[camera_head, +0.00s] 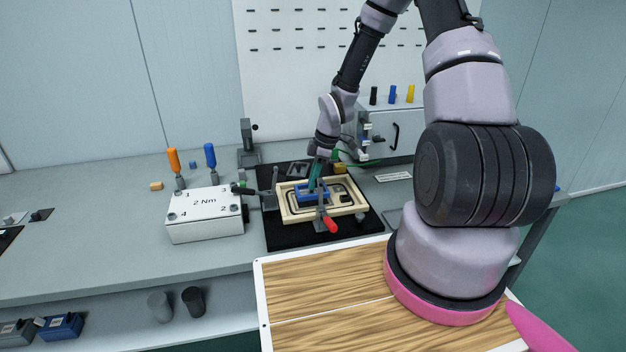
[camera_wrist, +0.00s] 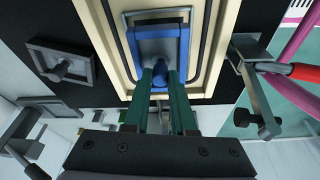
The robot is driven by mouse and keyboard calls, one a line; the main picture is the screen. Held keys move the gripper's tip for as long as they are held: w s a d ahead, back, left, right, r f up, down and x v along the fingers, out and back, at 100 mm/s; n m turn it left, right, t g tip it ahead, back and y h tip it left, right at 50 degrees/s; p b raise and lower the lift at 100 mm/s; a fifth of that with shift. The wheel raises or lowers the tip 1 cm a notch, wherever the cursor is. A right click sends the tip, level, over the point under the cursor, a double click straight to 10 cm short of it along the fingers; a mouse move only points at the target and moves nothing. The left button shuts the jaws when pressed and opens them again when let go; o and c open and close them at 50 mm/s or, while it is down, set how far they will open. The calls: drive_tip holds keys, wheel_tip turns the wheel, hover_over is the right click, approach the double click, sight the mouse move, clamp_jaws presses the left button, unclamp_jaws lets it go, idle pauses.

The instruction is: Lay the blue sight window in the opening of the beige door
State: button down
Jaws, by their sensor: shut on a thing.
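The beige door (camera_head: 357,207) lies flat on a black mat on the bench. It fills the upper middle of the wrist view (camera_wrist: 112,38), with a dark seal line around its middle. My gripper (camera_head: 316,182) is above the door, its green fingers (camera_wrist: 163,76) shut on the raised grip of the blue sight window (camera_wrist: 133,46). In the head view the blue window (camera_head: 303,197) is over the left-middle part of the door. A thin rim shows just beyond its far edge; I cannot tell whether it is seated or slightly above. My fingers hide its near part.
A red-handled clamp (camera_head: 330,224) stands at the door's front edge; it is at right in the wrist view (camera_wrist: 300,72). Another clamp (camera_head: 268,200) is at the left. A grey frame with a knob (camera_wrist: 62,66) lies beside the door. A white "2 Nm" box (camera_head: 205,218) stands left.

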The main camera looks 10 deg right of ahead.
drive_tip(key=shift+f, duration=1.1)
drive_tip(key=c, duration=0.7)
unclamp_jaws()
drive_tip(key=shift+o, duration=0.2)
drive_tip(key=v, duration=1)
drive_tip(key=shift+r, duration=0.35)
drive_tip(key=shift+d, duration=0.15)
